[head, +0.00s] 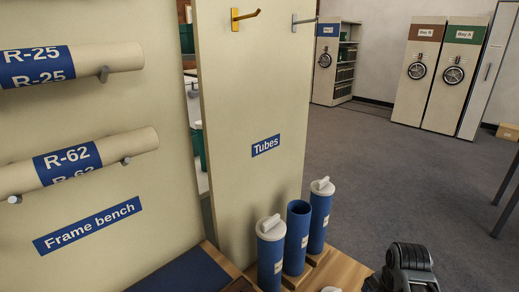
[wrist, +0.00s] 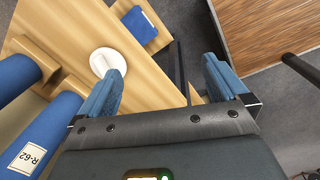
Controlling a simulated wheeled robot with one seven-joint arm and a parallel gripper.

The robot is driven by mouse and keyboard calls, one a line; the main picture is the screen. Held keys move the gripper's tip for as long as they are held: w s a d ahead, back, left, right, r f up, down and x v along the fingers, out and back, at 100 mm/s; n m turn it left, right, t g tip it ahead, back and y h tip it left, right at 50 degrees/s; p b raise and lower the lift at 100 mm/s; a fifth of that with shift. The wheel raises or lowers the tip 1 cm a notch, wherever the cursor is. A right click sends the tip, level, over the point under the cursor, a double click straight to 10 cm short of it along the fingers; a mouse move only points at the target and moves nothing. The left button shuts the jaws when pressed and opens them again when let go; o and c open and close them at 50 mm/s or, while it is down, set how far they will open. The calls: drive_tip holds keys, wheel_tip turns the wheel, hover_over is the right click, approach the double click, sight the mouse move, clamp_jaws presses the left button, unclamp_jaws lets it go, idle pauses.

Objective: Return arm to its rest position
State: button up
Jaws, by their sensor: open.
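My gripper (wrist: 162,82) is open in the wrist view, its two blue fingers apart with nothing between them. It hangs above a wooden bench top (wrist: 165,65). A white round cap (wrist: 106,58) lies by the left finger, partly hidden by it; a white edge (head: 331,289) shows at the bottom of the head view. A dark part of my arm (head: 405,265) shows at the lower right of the head view.
Three blue tubes stand upright: a capped one (head: 271,255), an uncapped one (head: 297,238) and another capped one (head: 320,215). Paper rolls R-25 (head: 115,58) and R-62 (head: 125,145) rest on pegs. Open carpet (head: 390,170) lies beyond. Dark table legs (head: 505,180) stand right.

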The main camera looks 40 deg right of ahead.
drive_tip(key=a+m+t+h, duration=0.2)
drive_tip(key=a+m+t, duration=0.4)
drive_tip(key=a, duration=1.4)
drive_tip(key=s+a+r+m+t+y, duration=0.1)
drive_tip(key=s+a+r+m+t, duration=0.1)
drive_tip(key=r, duration=0.5)
drive_tip(key=s+a+r+m+t, duration=0.3)
drive_tip(key=s+a+r, duration=0.1)
drive_tip(key=r, duration=0.4)
drive_tip(key=s+a+r+m+t+y, duration=0.1)
drive_tip(key=s+a+r+m+t, duration=0.1)
drive_tip(key=s+r, duration=0.3)
wheel_tip(320, 180, up, 3)
drive_tip(key=shift+s+a+r+t+y, duration=0.2)
drive_tip(key=shift+s+a+t+y, duration=0.1)
drive_tip(key=shift+a+t, duration=0.25)
